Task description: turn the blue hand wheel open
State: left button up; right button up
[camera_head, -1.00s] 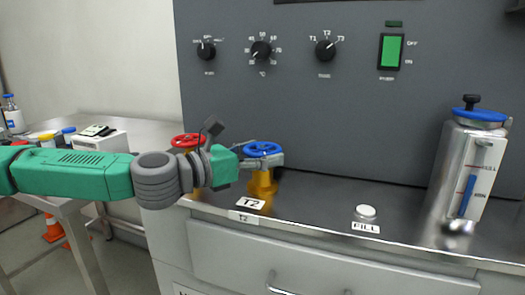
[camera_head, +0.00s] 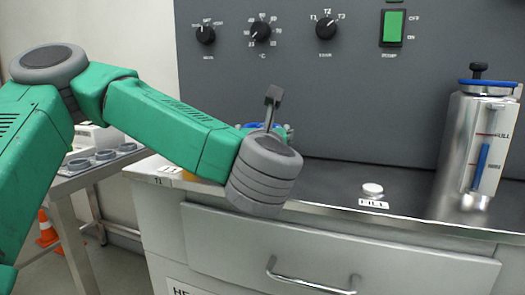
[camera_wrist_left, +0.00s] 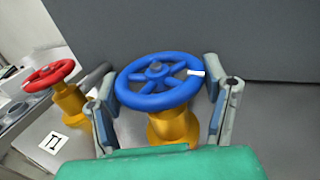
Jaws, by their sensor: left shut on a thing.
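The blue hand wheel (camera_wrist_left: 158,82) sits on a yellow valve body (camera_wrist_left: 173,128), with a white mark on its right rim in the left wrist view. My left gripper (camera_wrist_left: 162,92) has one finger on each side of the wheel and is shut on its rim. In the head view only a sliver of the blue wheel (camera_head: 251,126) shows behind my left wrist, which hides most of the gripper and valve. My right gripper is in neither view.
A red hand wheel (camera_wrist_left: 49,75) on another yellow valve stands to the left, beside a T1 label (camera_wrist_left: 53,142). The grey panel (camera_head: 300,90) rises behind. A white button (camera_head: 372,189) and a steel canister (camera_head: 478,150) stand to the right on the counter.

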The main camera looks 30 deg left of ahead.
pick_arm(q)
jog(key=n+g+y+b, duration=0.3)
jog(key=b, duration=0.1)
jog(key=shift+d+y, duration=0.15)
jog(key=shift+y, duration=0.25)
jog(key=shift+r+n+g+y+b, duration=0.15)
jog(key=shift+n+g+y+b, duration=0.25)
jog(key=shift+n+g+y, duration=0.45)
jog(key=n+g+y, duration=0.1)
jog(key=n+g, duration=0.1)
jog(key=g, duration=0.1)
jog(key=n+g+y, duration=0.1)
jog(key=n+g, duration=0.1)
jog(key=g, duration=0.2)
jog(key=shift+w+r+n, duration=0.1)
jog(key=shift+w+n, duration=0.05)
jog(key=shift+n, duration=0.1)
jog(key=shift+w+n+g, duration=0.1)
jog(key=shift+n+g, duration=0.85)
jog(key=shift+g, duration=0.6)
jog(key=shift+n+g, duration=0.95)
jog(key=shift+g, duration=0.55)
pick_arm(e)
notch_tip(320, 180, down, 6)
pick_arm(q)
jog(key=shift+g, duration=0.3)
jog(key=o, duration=1.1)
jog(key=shift+o, duration=0.2)
